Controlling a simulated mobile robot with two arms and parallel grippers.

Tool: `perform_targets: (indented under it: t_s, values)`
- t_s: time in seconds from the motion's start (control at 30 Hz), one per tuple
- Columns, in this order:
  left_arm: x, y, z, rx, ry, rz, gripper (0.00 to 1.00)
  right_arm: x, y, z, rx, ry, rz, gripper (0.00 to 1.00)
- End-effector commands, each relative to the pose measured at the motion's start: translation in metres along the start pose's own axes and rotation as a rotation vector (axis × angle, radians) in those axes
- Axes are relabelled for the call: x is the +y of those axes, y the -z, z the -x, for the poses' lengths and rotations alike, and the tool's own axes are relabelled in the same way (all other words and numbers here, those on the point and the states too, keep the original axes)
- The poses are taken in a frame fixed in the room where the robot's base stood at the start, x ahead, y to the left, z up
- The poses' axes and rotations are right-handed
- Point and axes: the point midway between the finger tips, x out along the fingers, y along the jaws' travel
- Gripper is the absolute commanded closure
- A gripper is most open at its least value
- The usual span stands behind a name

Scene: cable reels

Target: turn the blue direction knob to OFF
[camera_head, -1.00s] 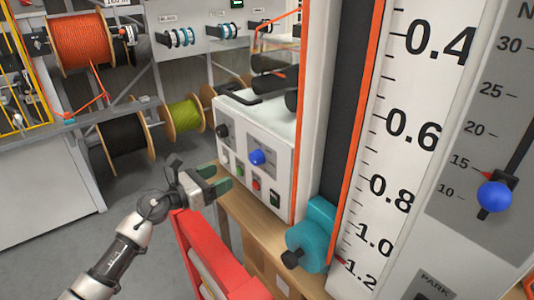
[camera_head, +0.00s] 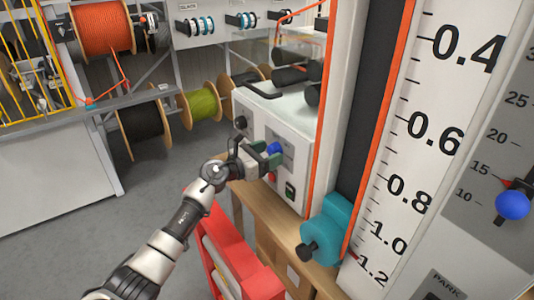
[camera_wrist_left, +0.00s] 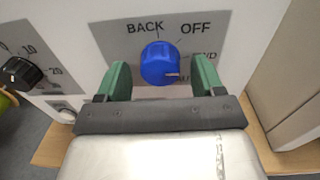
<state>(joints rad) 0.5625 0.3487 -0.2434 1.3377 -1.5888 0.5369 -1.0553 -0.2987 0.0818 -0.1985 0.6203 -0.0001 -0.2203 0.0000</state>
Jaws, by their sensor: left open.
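The blue direction knob (camera_wrist_left: 160,62) is on the white front panel of a machine. In the left wrist view it sits between my green fingertips, with a visible gap on each side. Its pale pointer mark is at the lower right, away from the OFF label (camera_wrist_left: 195,29) above right. BACK (camera_wrist_left: 145,27) is printed above it; labels to its right are partly hidden by a finger. In the head view the knob (camera_head: 274,148) is just beyond my left gripper (camera_head: 269,154), which is open and empty. My right gripper is not in view.
A black dial (camera_wrist_left: 20,72) is left of the knob. A red button (camera_head: 272,178) and a dark switch (camera_head: 290,190) are below it. A red frame (camera_head: 235,255) stands under my arm. A teal clamp (camera_head: 325,230) and tall scale board (camera_head: 420,140) are at right.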

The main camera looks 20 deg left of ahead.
Motion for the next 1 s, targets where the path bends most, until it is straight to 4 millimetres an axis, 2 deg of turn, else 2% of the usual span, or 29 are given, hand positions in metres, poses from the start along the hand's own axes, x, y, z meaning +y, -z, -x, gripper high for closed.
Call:
perform_targets:
  t_s: [0.07,0.1,0.4,0.67,1.0]
  values:
    - [0.000,0.000,0.000,0.000,0.000,0.000,0.32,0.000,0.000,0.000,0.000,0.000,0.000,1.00]
    - [0.000,0.000,0.000,0.000,0.000,0.000,0.35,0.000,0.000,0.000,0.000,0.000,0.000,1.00]
    - [0.000,0.000,0.000,0.000,0.000,0.001,0.81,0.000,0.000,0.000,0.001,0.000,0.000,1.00]
    - [0.000,-0.001,0.001,0.001,-0.001,0.026,0.81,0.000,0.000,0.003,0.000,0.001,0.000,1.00]
    - [0.001,-0.003,0.001,0.010,-0.001,0.225,0.81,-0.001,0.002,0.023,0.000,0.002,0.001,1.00]
